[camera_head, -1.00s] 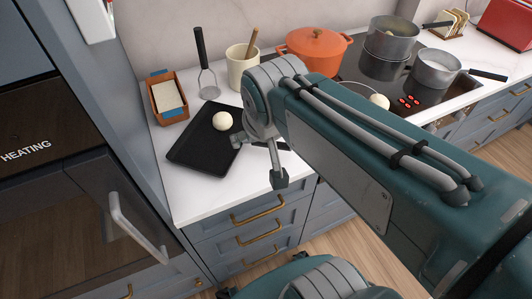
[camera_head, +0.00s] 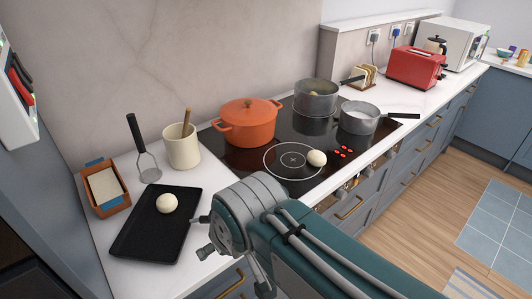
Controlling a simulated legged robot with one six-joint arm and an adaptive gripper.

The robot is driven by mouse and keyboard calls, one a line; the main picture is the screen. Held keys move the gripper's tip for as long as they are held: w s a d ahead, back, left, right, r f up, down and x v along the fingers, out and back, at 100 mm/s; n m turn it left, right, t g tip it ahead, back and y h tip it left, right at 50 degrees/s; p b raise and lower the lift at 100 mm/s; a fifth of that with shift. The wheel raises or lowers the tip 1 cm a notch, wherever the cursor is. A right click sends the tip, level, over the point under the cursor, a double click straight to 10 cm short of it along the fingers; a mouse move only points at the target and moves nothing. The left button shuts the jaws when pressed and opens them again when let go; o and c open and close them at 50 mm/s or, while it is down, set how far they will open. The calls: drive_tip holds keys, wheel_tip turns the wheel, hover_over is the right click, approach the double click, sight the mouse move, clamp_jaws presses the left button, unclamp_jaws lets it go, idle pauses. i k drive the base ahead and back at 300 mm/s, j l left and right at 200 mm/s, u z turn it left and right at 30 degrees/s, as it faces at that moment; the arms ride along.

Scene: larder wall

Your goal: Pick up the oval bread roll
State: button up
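Two pale, rounded rolls are in view. One roll (camera_head: 167,203) lies on a black baking tray (camera_head: 134,247) at the left of the worktop. The other roll (camera_head: 317,158) lies on the black hob (camera_head: 262,158), by the front ring, and looks slightly longer than wide. My gripper (camera_head: 235,271) is at the bottom centre, right of the tray and near the counter's front edge. Its fingers stand apart and nothing shows between them. It touches neither roll. My arm's wrist hides part of it.
An orange pot (camera_head: 247,124), a grey pot (camera_head: 316,98) and a grey saucepan (camera_head: 358,118) stand on the hob. A red toaster (camera_head: 416,68) is farther right.

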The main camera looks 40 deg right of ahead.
sight(317, 158)
drive_tip(key=k+l+z, duration=0.15)
drive_tip(key=l+z, duration=0.8)
drive_tip(key=i+l+u, duration=0.5)
drive_tip(key=l+u, duration=0.25)
drive_tip(key=i+l+u, duration=0.25)
drive_tip(key=l, duration=0.25)
drive_tip(key=k, duration=0.05)
